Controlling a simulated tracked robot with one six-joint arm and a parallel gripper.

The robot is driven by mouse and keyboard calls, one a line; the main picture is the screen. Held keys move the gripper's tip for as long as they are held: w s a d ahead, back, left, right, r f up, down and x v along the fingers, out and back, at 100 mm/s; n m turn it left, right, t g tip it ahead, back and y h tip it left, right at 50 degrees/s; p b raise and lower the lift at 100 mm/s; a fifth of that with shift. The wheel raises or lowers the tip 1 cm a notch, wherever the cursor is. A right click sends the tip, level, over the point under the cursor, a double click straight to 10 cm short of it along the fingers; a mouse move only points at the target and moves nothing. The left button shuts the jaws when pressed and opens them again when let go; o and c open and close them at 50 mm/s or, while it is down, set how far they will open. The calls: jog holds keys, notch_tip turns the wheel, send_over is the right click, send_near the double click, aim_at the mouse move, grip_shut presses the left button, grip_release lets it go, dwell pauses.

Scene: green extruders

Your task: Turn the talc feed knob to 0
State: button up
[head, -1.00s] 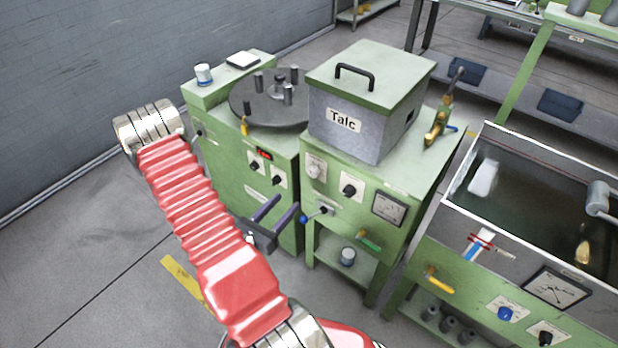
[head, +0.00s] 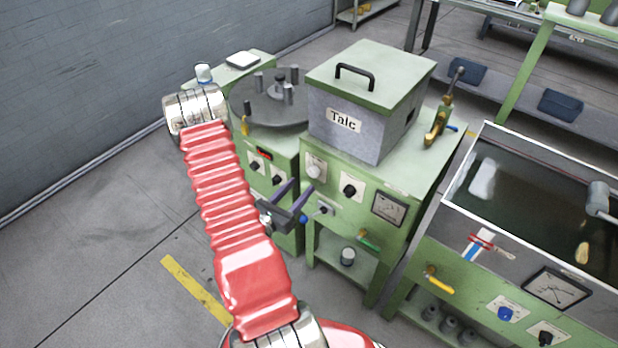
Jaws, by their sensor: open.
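The talc machine is a green cabinet (head: 400,235) with a grey box (head: 345,135) labelled "Talc" on top. Its front carries a black knob (head: 350,190) on a white plate, a pale round part (head: 314,171) at the upper left, and a lower black knob (head: 323,210). The small lettering is unreadable, so I cannot tell which knob is the talc feed or its setting. My gripper (head: 304,185) is open and empty. Its two purple fingers point up and right, just left of the panel, near the pale part and lower knob in the picture. Contact cannot be told.
A green machine with a dark turntable (head: 262,108) stands to the left, partly behind my red arm. A dial gauge (head: 389,208) and green-handled valve (head: 366,238) are on the talc cabinet. A water tank (head: 540,195) stands at right. Open floor (head: 90,260) lies at left.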

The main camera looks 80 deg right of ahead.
aim_at(311, 174)
jog(key=shift+x, duration=3.15)
jog(key=shift+c, duration=0.2)
jog(key=c, duration=1)
jog(key=shift+n, duration=0.5)
jog(key=n, duration=0.3)
jog(key=shift+n+y, duration=0.3)
jog(key=shift+n, duration=1.7)
